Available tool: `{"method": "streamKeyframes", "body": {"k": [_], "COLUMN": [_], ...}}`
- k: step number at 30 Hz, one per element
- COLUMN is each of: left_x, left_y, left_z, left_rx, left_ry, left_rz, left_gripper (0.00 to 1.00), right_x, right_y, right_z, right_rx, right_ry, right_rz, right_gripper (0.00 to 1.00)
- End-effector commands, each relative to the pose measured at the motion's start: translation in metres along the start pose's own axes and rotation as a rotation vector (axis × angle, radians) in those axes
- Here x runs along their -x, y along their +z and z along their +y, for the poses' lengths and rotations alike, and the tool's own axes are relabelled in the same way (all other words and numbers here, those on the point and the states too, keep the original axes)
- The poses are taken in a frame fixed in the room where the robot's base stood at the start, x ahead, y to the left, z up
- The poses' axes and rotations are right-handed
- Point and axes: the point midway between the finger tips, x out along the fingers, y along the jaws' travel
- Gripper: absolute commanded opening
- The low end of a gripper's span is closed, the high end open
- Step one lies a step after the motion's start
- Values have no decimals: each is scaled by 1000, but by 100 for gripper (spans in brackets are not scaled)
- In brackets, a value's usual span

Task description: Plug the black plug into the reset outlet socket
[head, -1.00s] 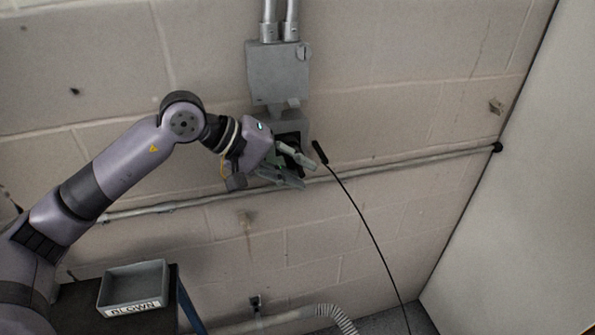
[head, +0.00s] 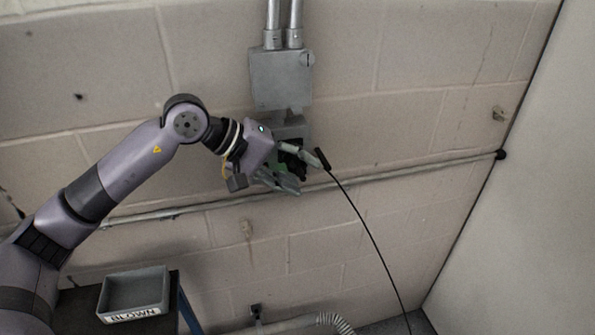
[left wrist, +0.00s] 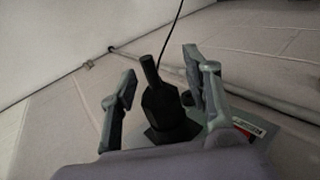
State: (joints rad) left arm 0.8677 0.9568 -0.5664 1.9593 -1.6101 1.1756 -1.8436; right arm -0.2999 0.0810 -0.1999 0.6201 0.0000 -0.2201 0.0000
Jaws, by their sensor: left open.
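The black plug (left wrist: 160,102) stands between the spread fingers of my left gripper (left wrist: 160,92) in the left wrist view, with a gap on each side. In the head view the plug's narrow cable end (head: 322,158) shows just beyond my left gripper (head: 301,172), which is open in front of the outlet housing (head: 291,126). The gripper hides most of the plug and the socket face, so I cannot tell how deep the plug sits. My right gripper is not in view.
A grey box (head: 281,80) with conduits is above the outlet. A horizontal pipe (head: 410,169) crosses the wall below. The black cable (head: 366,226) hangs down right. A grey bin marked BLOWN (head: 135,291) stands lower left.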

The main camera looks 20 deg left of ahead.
Motion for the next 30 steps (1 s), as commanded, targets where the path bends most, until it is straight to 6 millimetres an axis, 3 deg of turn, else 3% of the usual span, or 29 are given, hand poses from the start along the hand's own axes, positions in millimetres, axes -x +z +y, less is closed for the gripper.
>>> {"method": "streamKeyframes", "body": {"k": [10,30], "left_x": [-1,-1], "left_y": [4,50], "left_z": [-1,2], "left_rx": [-1,-1], "left_ry": [-2,-1], "left_rz": [-3,-2], "left_gripper": [47,47], "right_x": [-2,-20], "right_y": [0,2], "right_z": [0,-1], "right_rx": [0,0], "right_ry": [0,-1], "right_rz": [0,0], "right_gripper": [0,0]}}
